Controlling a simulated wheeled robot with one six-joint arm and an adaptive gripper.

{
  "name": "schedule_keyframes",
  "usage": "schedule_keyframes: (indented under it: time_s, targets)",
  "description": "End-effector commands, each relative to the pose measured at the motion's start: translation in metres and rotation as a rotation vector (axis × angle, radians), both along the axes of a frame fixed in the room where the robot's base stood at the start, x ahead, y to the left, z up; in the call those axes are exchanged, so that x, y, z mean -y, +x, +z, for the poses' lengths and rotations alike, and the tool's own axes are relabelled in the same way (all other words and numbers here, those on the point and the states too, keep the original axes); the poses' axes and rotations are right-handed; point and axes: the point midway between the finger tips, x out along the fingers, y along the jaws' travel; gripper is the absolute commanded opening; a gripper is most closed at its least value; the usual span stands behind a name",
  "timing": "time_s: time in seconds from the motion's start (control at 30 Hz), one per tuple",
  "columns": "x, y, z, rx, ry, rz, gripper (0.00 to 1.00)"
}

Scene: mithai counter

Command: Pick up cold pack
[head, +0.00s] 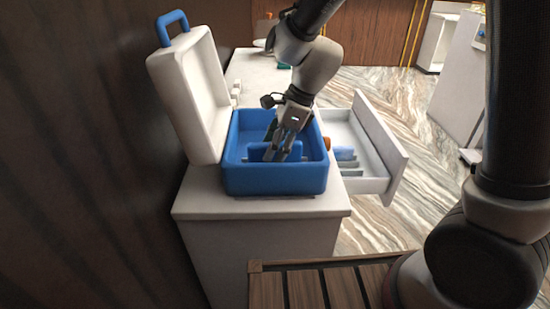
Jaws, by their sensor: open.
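A blue cooler box (275,180) stands on the white counter with its white lid (190,95) tipped open to the left. My gripper (279,150) reaches down into the box from above and is open. A blue upright piece (259,152) shows inside the box, right beside my fingertips; I cannot tell whether it is the cold pack or part of the box. Whether the fingers touch it is unclear. A light blue object (344,153) lies in the open drawer to the right of the box. The box's floor is mostly hidden by its front wall and my gripper.
The white drawer (388,150) stands pulled out to the right of the counter (260,205), with dividers and a small orange item (326,143) inside. A dark wall (80,160) is close on the left. A slatted wooden surface (320,288) is in front. Marble floor is open at right.

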Motion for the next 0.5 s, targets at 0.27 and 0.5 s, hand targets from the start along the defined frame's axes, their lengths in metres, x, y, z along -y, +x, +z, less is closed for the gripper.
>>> schedule_keyframes:
  time_s: [0.27,0.5]
  targets:
    - [0.0003,0.0,-0.0009,-0.001,0.0,0.0,0.48]
    - [0.0004,-0.0001,-0.0043,-0.001,-0.001,0.0,0.48]
